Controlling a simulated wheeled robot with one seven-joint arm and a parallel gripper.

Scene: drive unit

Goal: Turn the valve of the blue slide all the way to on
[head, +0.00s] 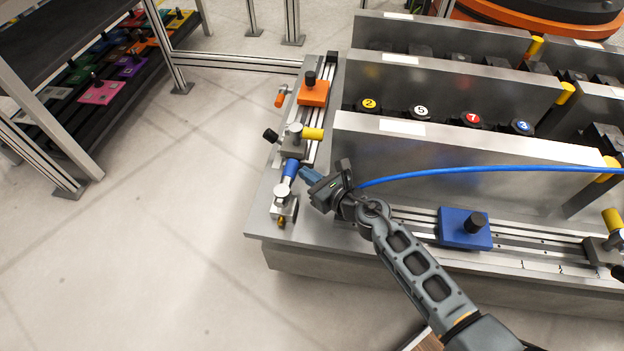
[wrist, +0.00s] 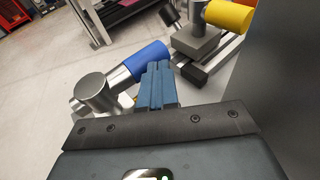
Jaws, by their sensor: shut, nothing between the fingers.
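The valve with a blue handle (head: 291,169) stands at the near left corner of the metal table, on a silver body (head: 283,205). In the wrist view its blue handle (wrist: 140,61) slants up to the right from a round silver hub (wrist: 95,93). My gripper (head: 308,175) is shut and empty just right of the handle. In the wrist view its blue fingertips (wrist: 158,70) overlap the handle's lower right side; I cannot tell whether they touch. The blue slide (head: 465,228) sits on the front rail, with a black knob on top.
An orange slide (head: 313,93) sits on the left rail. A yellow handle (head: 312,134) and a black knob (head: 270,135) are just behind the blue handle. Upright metal plates (head: 470,145) stand to the right. Open floor (head: 150,230) lies to the left.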

